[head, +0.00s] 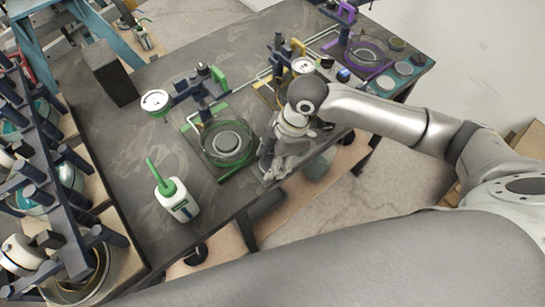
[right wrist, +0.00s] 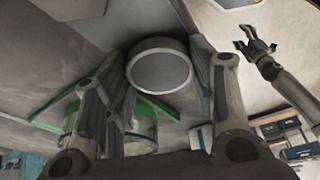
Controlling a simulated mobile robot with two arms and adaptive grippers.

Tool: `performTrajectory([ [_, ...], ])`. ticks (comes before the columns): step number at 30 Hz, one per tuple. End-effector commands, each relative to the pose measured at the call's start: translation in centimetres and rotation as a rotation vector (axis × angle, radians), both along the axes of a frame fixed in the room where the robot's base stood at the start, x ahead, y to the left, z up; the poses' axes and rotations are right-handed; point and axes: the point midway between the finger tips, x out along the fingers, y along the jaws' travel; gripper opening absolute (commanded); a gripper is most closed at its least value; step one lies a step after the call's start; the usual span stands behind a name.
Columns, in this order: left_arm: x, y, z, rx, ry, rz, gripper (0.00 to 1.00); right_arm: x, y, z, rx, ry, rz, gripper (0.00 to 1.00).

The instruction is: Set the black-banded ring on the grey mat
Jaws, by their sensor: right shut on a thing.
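My right gripper (head: 272,172) is low over the table's near edge, beside the green-rimmed glass dish. In the right wrist view its two fingers are shut on a round thing (right wrist: 160,68) with a pale rim and a grey face, which I take for the ring. Its black band is not clear to me. In the head view the gripper mostly hides it. A grey patch, perhaps the grey mat (head: 258,171), shows under and beside the gripper; I cannot tell whether the ring touches it. My left gripper (right wrist: 256,47) shows in the right wrist view, fingers apart and empty.
The glass dish (head: 228,143) stands on a green-edged square just left of my right gripper. A white bottle with a green spout (head: 177,199) stands at the near left. Gauges, valves and a purple-rimmed dish (head: 368,53) line the back. A dark block (head: 110,72) stands far left.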

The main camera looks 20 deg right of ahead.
Motion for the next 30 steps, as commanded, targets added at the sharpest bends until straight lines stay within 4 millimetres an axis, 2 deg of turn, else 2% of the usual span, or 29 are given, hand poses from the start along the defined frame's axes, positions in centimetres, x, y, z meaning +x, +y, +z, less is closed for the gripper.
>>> performTrajectory([
  [1, 0.0, 0.0, 0.0, 0.0, 0.0, 0.0, 0.65, 0.0, 0.0, -0.1, 0.0, 0.001, 0.0, 0.54],
  [6, 0.0, 0.0, 0.0, 0.0, 0.0, 0.0, 0.65, 0.0, 0.0, -0.1, 0.0, 0.001, -0.001, 0.73],
  [17, 0.1, 0.0, 0.0, 0.001, -0.001, 0.0, 0.65, 0.0, 0.0, 0.3, 0.001, 0.0, 0.0, 0.73],
  [23, 0.1, 0.0, -0.6, 0.001, -0.002, 0.0, 0.65, 0.1, -0.9, 3.0, 0.0, -0.005, -0.001, 0.73],
  [30, 0.1, 0.0, -1.2, 0.001, -0.002, 0.0, 0.65, 0.0, -2.4, 8.1, 0.001, -0.005, -0.001, 0.73],
])
